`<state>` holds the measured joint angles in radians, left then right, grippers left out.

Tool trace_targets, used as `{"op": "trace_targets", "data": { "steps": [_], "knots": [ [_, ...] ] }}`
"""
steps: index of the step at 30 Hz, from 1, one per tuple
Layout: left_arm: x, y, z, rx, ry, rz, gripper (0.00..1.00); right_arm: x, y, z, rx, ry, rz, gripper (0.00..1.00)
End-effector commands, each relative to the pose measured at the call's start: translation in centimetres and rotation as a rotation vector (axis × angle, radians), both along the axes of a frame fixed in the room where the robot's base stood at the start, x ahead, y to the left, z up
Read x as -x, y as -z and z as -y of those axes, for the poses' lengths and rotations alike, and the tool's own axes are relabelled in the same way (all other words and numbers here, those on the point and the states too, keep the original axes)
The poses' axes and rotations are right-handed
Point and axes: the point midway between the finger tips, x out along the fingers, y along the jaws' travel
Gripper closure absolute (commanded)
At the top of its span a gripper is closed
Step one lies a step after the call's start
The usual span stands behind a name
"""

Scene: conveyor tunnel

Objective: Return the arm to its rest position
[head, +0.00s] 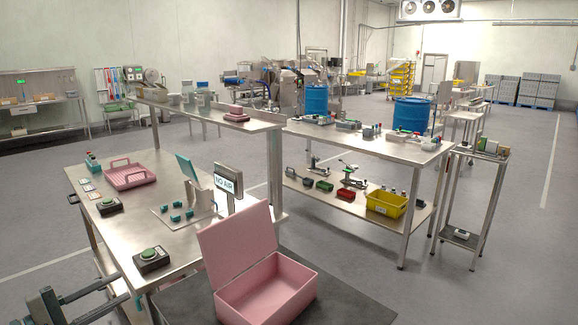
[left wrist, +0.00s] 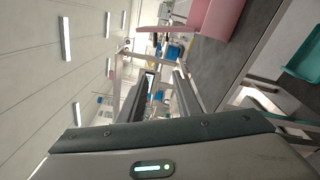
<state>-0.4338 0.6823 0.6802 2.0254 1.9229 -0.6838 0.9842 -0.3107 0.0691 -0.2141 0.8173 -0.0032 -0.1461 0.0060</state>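My left gripper (head: 122,285) is at the lower left of the head view, beside the left edge of the near steel table. Its two dark fingers point to the right and are apart. In the left wrist view the fingers (left wrist: 158,80) also stand apart, with nothing held between them. My right gripper does not show in either view.
The near steel table (head: 185,240) bears a pink tray (head: 130,176), green-button boxes (head: 152,259) and a NO AIR sign (head: 229,181). An open pink box (head: 265,290) stands on a dark surface in front. A second steel table (head: 375,146) is behind. Floor at far left is clear.

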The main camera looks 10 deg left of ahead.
Motion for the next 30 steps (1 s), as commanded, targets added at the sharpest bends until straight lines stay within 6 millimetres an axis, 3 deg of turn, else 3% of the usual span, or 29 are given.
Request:
{"op": "trace_targets", "data": {
  "steps": [7,14,17,20,25,30],
  "knots": [
    [-0.6,3.6,-1.4,-0.046,-0.054,-0.033,0.69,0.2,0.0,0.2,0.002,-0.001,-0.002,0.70],
    [-1.0,9.8,-3.2,-0.130,-0.128,-0.094,0.69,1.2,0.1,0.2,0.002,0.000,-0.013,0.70],
    [-1.0,13.8,-4.0,-0.187,-0.165,-0.136,0.69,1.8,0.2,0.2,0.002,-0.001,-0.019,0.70],
    [-0.6,19.0,-4.7,-0.267,-0.200,-0.195,0.69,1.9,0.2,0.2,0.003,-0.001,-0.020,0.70],
    [1.2,29.7,-4.8,-0.452,-0.229,-0.321,0.69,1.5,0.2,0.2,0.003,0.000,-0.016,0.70],
    [4.4,40.0,-3.2,-0.656,-0.193,-0.442,0.69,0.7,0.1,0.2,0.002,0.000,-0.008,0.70]
  ]
}}
